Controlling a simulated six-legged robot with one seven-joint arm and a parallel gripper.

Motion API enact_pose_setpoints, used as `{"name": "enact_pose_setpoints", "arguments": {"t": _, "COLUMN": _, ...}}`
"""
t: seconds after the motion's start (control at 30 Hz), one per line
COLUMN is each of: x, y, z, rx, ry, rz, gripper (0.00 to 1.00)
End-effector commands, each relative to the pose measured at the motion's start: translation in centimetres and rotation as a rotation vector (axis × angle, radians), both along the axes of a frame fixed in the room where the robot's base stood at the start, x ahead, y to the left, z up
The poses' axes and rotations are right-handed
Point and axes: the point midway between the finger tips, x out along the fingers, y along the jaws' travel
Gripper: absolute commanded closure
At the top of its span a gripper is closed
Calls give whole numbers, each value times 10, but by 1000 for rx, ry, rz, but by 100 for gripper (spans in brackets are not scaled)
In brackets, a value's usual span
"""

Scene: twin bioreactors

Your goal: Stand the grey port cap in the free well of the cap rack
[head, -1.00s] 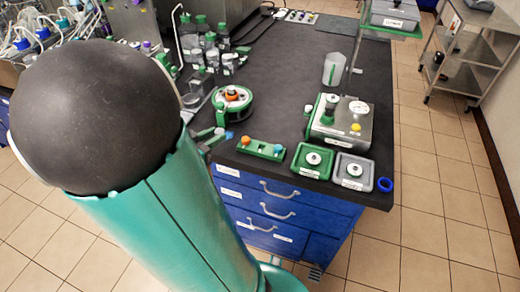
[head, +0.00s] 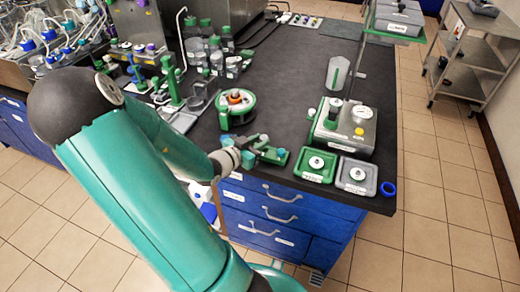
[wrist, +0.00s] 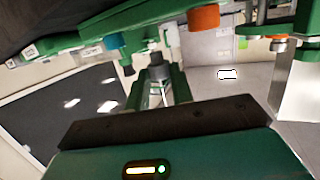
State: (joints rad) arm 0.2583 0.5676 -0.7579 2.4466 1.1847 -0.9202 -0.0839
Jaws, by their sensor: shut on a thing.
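The green cap rack (head: 272,156) lies near the front edge of the dark bench. In the head view my gripper (head: 252,150) is over its left part and hides the orange cap's place. A blue-teal cap (head: 281,152) stands at the right. In the wrist view the rack (wrist: 60,42) runs across the top, with the orange cap (wrist: 204,18) and the blue cap (wrist: 115,41) pointing down. My gripper (wrist: 160,92) is shut on the grey port cap (wrist: 158,68), which lies between these two caps in the picture. Whether the cap touches the rack cannot be told.
Right of the rack are a green tray (head: 316,178) and a grey tray (head: 343,184), with a blue ring (head: 388,189) at the corner. A steel device (head: 345,140) stands behind them. A round green-rimmed holder (head: 222,120) stands behind the rack. The bench middle is clear.

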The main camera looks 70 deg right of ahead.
Motion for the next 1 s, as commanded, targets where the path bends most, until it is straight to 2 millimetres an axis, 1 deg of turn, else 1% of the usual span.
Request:
{"name": "enact_pose_setpoints", "arguments": {"t": 0.17, "x": -6, "y": -8, "z": -12, "rx": 3, "ry": 4, "rz": -2, "gripper": 98}}
{"name": "enact_pose_setpoints", "arguments": {"t": 0.3, "x": -5, "y": -7, "z": -31, "rx": 2, "ry": 4, "rz": -1, "gripper": 98}}
{"name": "enact_pose_setpoints", "arguments": {"t": 0.37, "x": -5, "y": -7, "z": -37, "rx": 2, "ry": 2, "rz": 0, "gripper": 98}}
{"name": "enact_pose_setpoints", "arguments": {"t": 0.4, "x": -5, "y": -7, "z": -39, "rx": 3, "ry": 1, "rz": -1, "gripper": 100}}
{"name": "enact_pose_setpoints", "arguments": {"t": 0.63, "x": -4, "y": -5, "z": -42, "rx": 8, "ry": -2, "rz": 0, "gripper": 100}}
{"name": "enact_pose_setpoints", "arguments": {"t": 0.67, "x": -4, "y": -5, "z": -42, "rx": 8, "ry": -1, "rz": 1, "gripper": 71}}
{"name": "enact_pose_setpoints", "arguments": {"t": 0.7, "x": -4, "y": -6, "z": -42, "rx": 7, "ry": -1, "rz": 0, "gripper": 68}}
{"name": "enact_pose_setpoints", "arguments": {"t": 1.0, "x": -3, "y": -5, "z": -40, "rx": 3, "ry": -1, "rz": 1, "gripper": 68}}
